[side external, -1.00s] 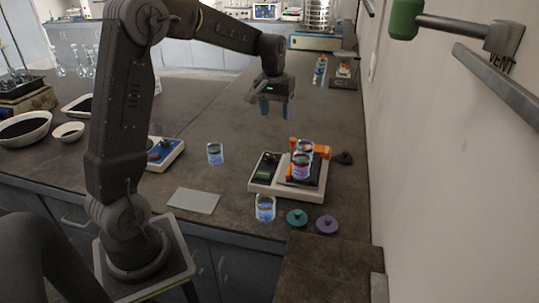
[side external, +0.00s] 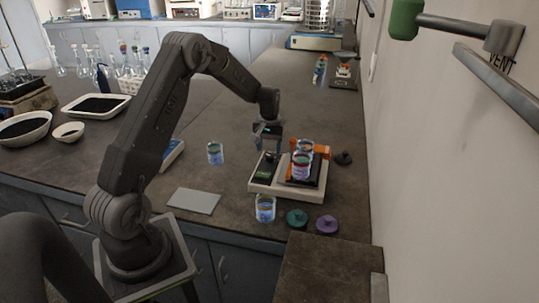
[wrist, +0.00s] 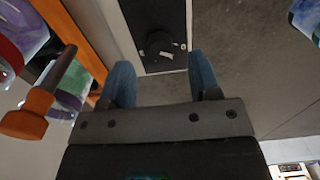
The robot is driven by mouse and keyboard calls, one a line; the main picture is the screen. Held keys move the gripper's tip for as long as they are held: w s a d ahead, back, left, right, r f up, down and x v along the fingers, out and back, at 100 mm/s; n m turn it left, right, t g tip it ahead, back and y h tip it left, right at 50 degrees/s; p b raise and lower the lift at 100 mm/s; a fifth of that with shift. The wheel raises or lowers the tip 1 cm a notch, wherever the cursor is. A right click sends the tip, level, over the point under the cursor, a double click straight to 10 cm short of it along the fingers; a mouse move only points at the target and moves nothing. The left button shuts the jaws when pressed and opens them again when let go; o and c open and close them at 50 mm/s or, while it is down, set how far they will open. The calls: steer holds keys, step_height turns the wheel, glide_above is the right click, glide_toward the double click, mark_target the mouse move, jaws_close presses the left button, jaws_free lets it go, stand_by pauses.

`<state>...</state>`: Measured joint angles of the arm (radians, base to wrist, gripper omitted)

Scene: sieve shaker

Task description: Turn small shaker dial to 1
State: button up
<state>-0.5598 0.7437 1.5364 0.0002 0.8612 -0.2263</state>
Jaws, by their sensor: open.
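The small shaker (side external: 258,188) is a white-framed unit on the bench in the side view, with a black panel on its left part. In the wrist view, its dial (wrist: 160,45) is a round black knob with a pale pointer mark, on a black panel (wrist: 158,12). Small white marks lie near the knob; I cannot read them. My gripper (wrist: 164,82) is open and empty, its two blue fingers apart. The knob shows beyond and between the fingertips, not between the jaws. In the side view, my gripper (side external: 268,143) hangs just above the panel's far end, partly hiding it.
Jars (side external: 301,160) stand on the shaker's right part beside an orange clamp (side external: 322,151). A glass jar (side external: 265,208) and teal (side external: 297,218) and purple (side external: 327,224) lids lie in front. Another jar (side external: 215,153) stands left. The wall is to the right.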

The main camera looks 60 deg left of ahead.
mark_target(269, 156)
steer(key=shift+f, duration=1.7)
steer(key=c, duration=0.9)
steer(key=m, duration=0.3)
steer(key=shift+m, duration=2.3)
